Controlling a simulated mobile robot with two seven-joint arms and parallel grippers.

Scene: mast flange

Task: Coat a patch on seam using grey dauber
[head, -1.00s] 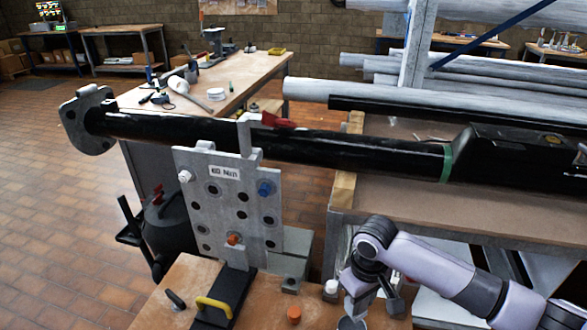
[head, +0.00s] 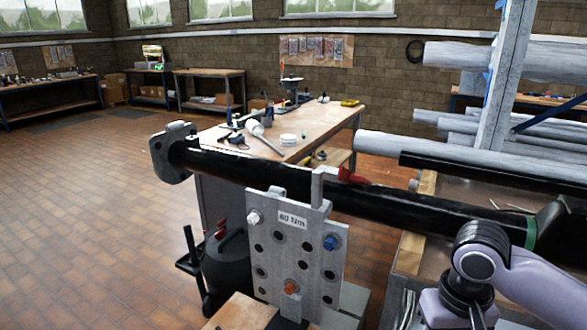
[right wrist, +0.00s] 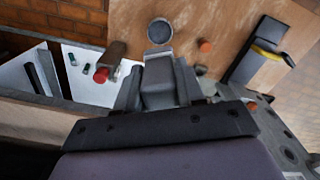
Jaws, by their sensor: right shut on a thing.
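The black mast tube (head: 270,175) runs across the head view from a grey end flange (head: 174,152) at left toward the right. A green band (head: 531,232) circles it near my right arm. I cannot make out the seam for certain. In the right wrist view my right gripper (right wrist: 158,72) is shut on a grey block-like piece (right wrist: 158,90), seemingly the grey dauber, partly hidden by the fingers. A round dark cup (right wrist: 160,32) with a grey rim stands on the wooden bench just beyond the fingertips. My left gripper is in neither view.
A grey plate (head: 295,250) marked 60 Nm, with white, blue and orange knobs, stands in front of the tube. The wrist view shows an orange cap (right wrist: 205,45), a yellow handle (right wrist: 272,54) and a red-ended cylinder (right wrist: 110,62).

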